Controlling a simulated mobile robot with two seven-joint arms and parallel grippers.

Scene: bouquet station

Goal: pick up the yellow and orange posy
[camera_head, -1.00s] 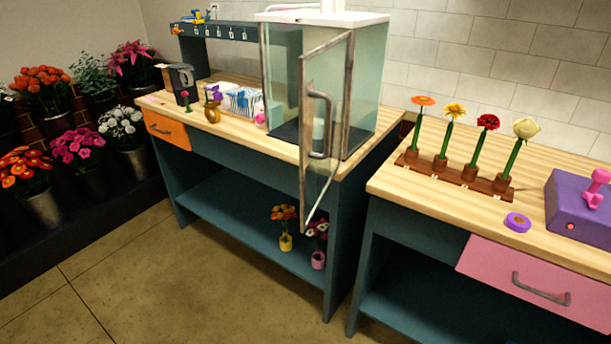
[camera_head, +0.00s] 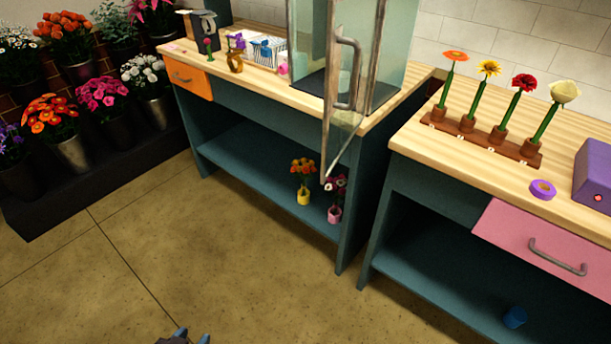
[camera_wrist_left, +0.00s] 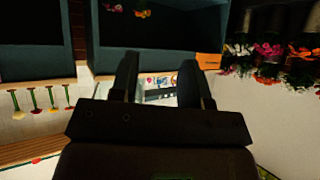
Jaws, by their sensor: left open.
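The yellow and orange posy (camera_head: 303,179) has orange blooms in a yellow pot. It stands upright on the lower shelf of the left-hand bench, left of a pink and dark posy (camera_head: 335,200) in a pink pot. In the left wrist view, which is upside down, the posy (camera_wrist_left: 142,13) shows small near the top edge. My left gripper (camera_head: 190,338) just shows at the bottom edge of the head view, well short of the shelf. Its two fingers (camera_wrist_left: 157,72) are apart in the wrist view with nothing between them. My right gripper is in neither view.
The glass cabinet's open door (camera_head: 340,95) hangs out over the bench front, above the posies. The bench's right end panel (camera_head: 362,205) stands beside the pink pot. A second bench with a pink drawer (camera_head: 535,245) stands to the right. The floor (camera_head: 200,250) in front is clear.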

